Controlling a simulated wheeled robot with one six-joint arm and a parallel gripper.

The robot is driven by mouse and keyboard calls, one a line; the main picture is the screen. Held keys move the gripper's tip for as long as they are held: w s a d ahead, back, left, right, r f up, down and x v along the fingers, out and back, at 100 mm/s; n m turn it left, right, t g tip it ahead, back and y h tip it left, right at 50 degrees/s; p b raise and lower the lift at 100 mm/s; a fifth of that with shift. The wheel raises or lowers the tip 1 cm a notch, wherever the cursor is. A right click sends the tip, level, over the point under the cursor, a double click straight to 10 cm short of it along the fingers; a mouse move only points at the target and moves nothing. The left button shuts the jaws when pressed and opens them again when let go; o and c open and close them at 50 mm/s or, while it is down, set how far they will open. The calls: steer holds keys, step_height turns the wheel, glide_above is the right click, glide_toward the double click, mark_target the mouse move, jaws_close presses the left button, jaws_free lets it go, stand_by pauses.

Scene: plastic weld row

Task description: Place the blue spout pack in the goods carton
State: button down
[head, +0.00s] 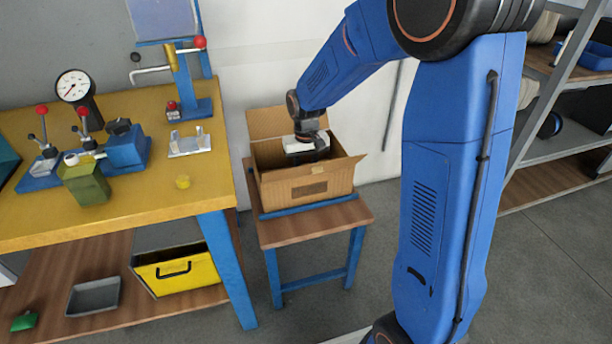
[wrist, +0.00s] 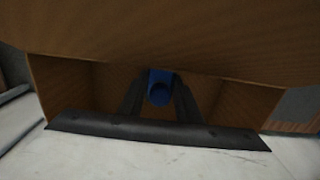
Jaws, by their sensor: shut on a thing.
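The goods carton (head: 310,190) is an open brown cardboard box on a small stand, with its flaps spread. My gripper (wrist: 160,98) is down inside the carton opening, and its dark fingers are on either side of the blue spout pack (wrist: 160,86). The gripper is shut on the pack. In the wrist view the carton's brown walls (wrist: 62,84) surround the pack and fingers. In the head view the pack is hidden by my wrist and the carton's front wall. I cannot tell whether the pack touches the carton floor.
The carton stands on a small wood-topped table (head: 290,232) with blue legs. At left is a yellow workbench (head: 30,222) with clamps, a gauge (head: 74,86) and an olive-green container (head: 88,184). A yellow bin (head: 180,272) sits on its lower shelf. Shelving (head: 560,130) stands at right.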

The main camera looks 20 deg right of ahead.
steer(key=c, duration=1.3)
jaws_free()
steer(key=shift+r, duration=0.1)
step_height(320, 180, up, 12)
steer(key=shift+w, duration=0.1)
